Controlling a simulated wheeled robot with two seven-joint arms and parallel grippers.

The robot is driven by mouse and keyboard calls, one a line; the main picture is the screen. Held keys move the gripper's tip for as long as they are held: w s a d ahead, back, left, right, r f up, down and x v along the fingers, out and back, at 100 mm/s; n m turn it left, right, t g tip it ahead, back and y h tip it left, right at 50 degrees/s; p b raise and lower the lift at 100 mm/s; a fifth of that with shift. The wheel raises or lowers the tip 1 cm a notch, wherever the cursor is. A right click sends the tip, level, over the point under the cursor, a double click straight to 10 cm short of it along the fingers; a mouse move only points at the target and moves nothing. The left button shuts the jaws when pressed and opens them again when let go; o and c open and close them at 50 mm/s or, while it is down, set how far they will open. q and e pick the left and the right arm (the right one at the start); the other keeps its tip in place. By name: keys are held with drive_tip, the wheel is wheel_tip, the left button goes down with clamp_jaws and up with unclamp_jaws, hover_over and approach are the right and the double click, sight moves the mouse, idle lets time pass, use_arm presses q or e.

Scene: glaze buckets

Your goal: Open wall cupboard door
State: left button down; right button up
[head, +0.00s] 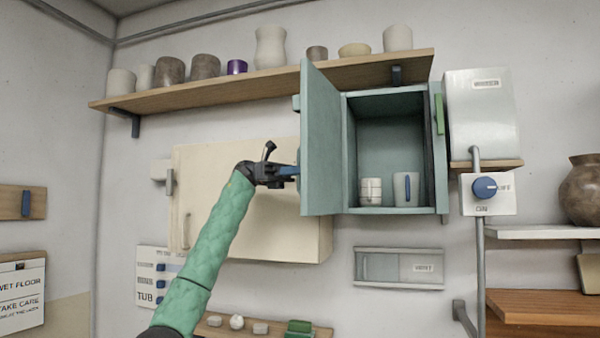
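The wall cupboard (440,150) is a pale blue-green box on the wall, and its door (322,140) stands wide open, swung out to the left. Inside, a small stack of pale cups (371,191) and a grey mug (406,190) with a blue stripe stand on the cupboard floor. My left gripper (284,173), on a green-sleeved arm, is at the outer side of the door near its free edge. A blue piece shows between the gripper and the door. The fingertips are partly hidden there, so I cannot tell whether they grip anything. My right gripper is out of view.
A wooden shelf (200,98) with several pots runs above and behind the door. A cream cabinet (260,225) is on the wall behind my arm. Right of the cupboard are a grey water box (480,110) and a blue on/off knob (485,188).

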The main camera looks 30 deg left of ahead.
use_arm(q)
drive_tip(key=c, duration=1.8)
unclamp_jaws()
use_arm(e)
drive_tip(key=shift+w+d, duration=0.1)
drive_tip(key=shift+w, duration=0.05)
use_arm(q)
drive_tip(key=shift+w, duration=0.1)
drive_tip(key=shift+a, duration=0.1)
